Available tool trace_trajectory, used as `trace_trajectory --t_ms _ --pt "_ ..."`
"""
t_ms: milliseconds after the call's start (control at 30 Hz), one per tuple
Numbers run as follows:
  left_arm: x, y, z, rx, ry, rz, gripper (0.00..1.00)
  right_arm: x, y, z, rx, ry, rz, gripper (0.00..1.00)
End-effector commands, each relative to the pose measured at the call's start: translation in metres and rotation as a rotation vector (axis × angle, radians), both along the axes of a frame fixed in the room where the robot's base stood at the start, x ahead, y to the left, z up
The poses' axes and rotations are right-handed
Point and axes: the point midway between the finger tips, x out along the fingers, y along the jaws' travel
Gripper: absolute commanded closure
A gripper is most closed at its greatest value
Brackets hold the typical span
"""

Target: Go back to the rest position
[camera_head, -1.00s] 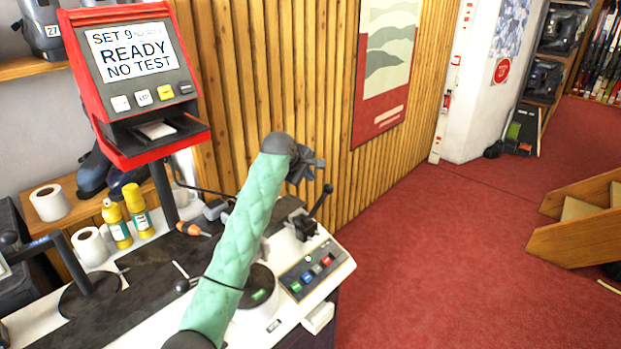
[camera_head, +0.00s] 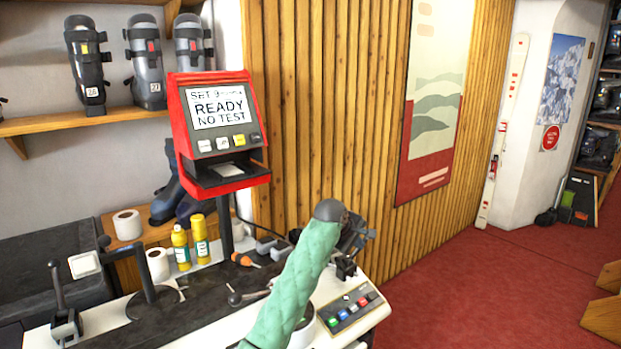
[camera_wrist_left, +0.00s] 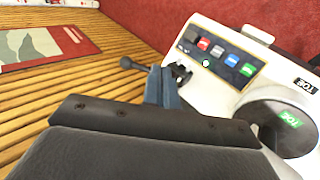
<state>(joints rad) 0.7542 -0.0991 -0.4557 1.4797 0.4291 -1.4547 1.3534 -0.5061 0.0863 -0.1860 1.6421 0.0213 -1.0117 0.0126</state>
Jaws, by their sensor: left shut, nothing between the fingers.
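My left arm, in a quilted green sleeve, comes up from the bottom of the head view. Its gripper (camera_head: 356,238) is above the back right of the bench, near a small black lever mount, and is partly hidden behind my wrist. In the left wrist view the gripper (camera_wrist_left: 170,82) shows as blue-grey fingers, shut with nothing between them. Beyond them in that view are a black-knobbed lever (camera_wrist_left: 128,63) and the button panel (camera_wrist_left: 222,55). I cannot tell whether the fingers touch the lever. My right gripper is not in view.
The bench (camera_head: 330,290) has a button panel (camera_head: 350,312) at its right end. A red display unit (camera_head: 217,130) reading READY NO TEST stands on a post behind it. Yellow bottles (camera_head: 200,238) and paper rolls stand at the back left. Red carpet (camera_head: 470,290) lies open at right.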

Motion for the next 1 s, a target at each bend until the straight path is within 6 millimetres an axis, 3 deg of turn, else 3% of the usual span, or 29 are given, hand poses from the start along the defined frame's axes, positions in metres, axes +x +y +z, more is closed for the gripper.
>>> trace_trajectory --t_ms 400,567,800,1000 --pt "-0.026 0.023 -0.044 0.039 -0.015 -0.039 1.0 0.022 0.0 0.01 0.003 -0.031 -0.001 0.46" --pt "-0.043 0.038 -0.069 0.065 -0.024 -0.064 1.0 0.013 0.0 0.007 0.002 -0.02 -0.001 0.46" --pt "-0.09 0.076 -0.128 0.134 -0.044 -0.121 1.0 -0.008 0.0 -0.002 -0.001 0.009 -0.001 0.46" --pt "-0.143 0.115 -0.178 0.211 -0.064 -0.181 1.0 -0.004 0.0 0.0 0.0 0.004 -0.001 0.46"
